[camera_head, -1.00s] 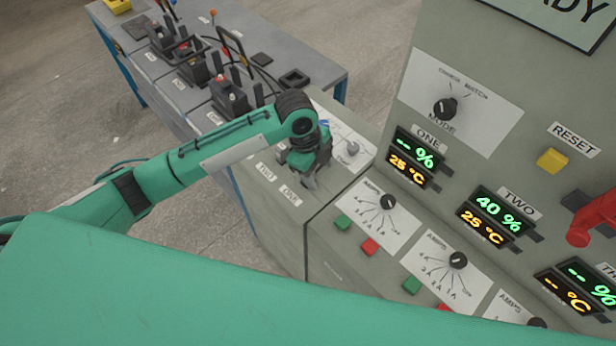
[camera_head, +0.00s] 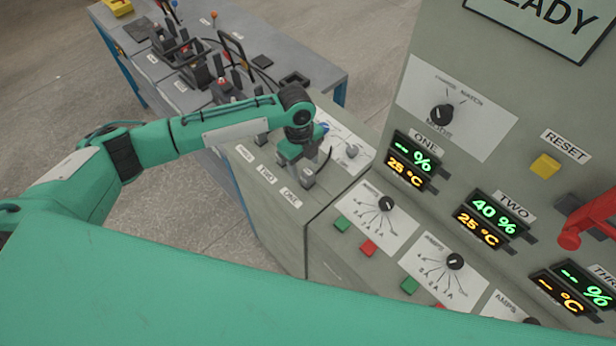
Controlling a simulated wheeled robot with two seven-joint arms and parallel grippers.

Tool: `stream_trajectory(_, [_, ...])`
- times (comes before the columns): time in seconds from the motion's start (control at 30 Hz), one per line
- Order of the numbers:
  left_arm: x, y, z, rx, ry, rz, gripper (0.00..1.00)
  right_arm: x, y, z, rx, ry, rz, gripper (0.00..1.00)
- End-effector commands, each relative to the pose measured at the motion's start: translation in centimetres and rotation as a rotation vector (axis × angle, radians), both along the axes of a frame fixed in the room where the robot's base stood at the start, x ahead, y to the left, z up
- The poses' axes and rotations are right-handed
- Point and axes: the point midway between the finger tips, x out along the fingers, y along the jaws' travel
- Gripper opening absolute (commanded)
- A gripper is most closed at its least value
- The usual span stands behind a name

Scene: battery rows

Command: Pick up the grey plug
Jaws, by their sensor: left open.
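My left gripper (camera_head: 296,164) hangs over the near end of the grey cabinet top, pointing down, with its jaws open. A small grey block that looks like a grey plug (camera_head: 308,178) stands by the label ONE, just under and beside the jaws. A black cable curves up at its right. I see no grip on it, and whether the fingers are around it or only beside it I cannot tell. Another small grey block (camera_head: 262,138) stands by the label THREE, partly behind my arm. My right gripper is not in view.
The control panel (camera_head: 470,170) with displays, a yellow button (camera_head: 545,166) and a red lever (camera_head: 586,222) rises at the right. A grey bench (camera_head: 316,72) with clamps and cables stands behind my arm.

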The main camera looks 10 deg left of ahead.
Motion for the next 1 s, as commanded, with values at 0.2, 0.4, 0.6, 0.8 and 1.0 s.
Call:
stream_trajectory(0.2, [-0.1,-0.2,-1.4,0.0,0.0,0.001,0.56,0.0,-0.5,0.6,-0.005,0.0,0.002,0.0])
stream_trajectory(0.4, [-0.2,-1.0,-3.5,0.0,0.002,0.0,0.56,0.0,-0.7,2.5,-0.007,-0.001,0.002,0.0])
stream_trajectory(0.6, [-0.3,-1.2,-6.0,0.001,0.001,0.001,0.56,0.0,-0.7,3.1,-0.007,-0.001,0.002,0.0])
stream_trajectory(0.8, [-0.3,-1.3,-6.4,0.0,-0.001,0.0,0.56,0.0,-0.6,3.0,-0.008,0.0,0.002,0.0])
stream_trajectory(1.0, [-0.3,-1.3,-6.4,0.0,-0.001,0.0,0.31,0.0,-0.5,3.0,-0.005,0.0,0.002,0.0])
